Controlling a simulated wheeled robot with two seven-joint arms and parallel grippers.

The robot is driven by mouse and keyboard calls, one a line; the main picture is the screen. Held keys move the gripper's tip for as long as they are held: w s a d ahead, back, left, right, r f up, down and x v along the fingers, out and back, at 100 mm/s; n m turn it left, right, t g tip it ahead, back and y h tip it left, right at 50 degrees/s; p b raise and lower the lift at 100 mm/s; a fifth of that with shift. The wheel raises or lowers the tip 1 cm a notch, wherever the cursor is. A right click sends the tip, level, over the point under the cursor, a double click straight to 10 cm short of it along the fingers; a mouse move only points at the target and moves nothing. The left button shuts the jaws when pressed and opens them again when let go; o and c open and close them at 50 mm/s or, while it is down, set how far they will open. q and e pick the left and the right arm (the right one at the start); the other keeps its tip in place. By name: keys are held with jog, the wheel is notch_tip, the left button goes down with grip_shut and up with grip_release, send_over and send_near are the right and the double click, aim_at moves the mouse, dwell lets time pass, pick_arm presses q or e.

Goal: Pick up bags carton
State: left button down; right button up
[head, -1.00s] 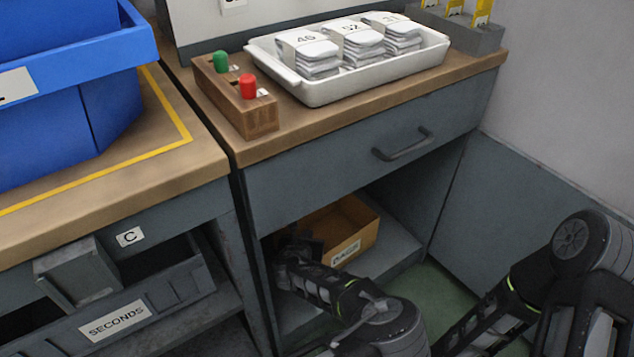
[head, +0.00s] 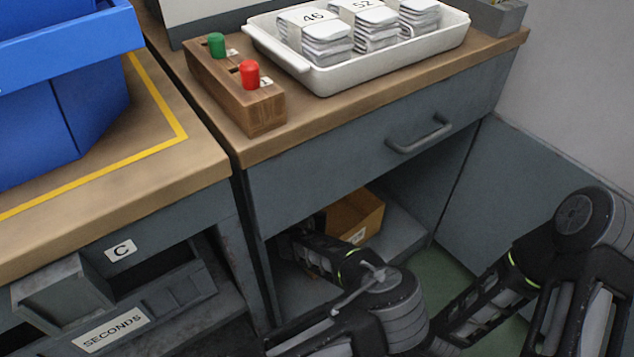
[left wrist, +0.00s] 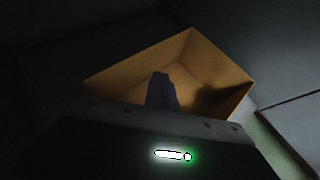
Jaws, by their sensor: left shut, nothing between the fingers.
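The bags carton (head: 362,208) is an open-topped orange-brown box on the shelf under the drawer. Its label is partly hidden by my arm in the head view. My left arm reaches into the shelf space; its gripper is lost in the shadow there. In the left wrist view, the carton (left wrist: 212,70) is open toward the camera and looks empty apart from a dark shadow. My left gripper (left wrist: 161,76) shows there with its fingers shut and empty, in front of the carton's opening. I cannot tell whether it touches the carton. My right gripper is not in view.
The drawer front with its handle (head: 420,134) and the wooden top overhang the shelf. A white tray (head: 345,80) of sock stacks and a button box (head: 262,112) stand on top. A blue bin (head: 60,110) and a SECONDS bin (head: 165,300) are at left.

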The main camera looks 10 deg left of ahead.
pick_arm(q)
jog(key=w+f+b, duration=0.1)
jog(key=w+b, duration=0.3)
jog(key=w, duration=0.7)
jog(key=shift+f, duration=0.35)
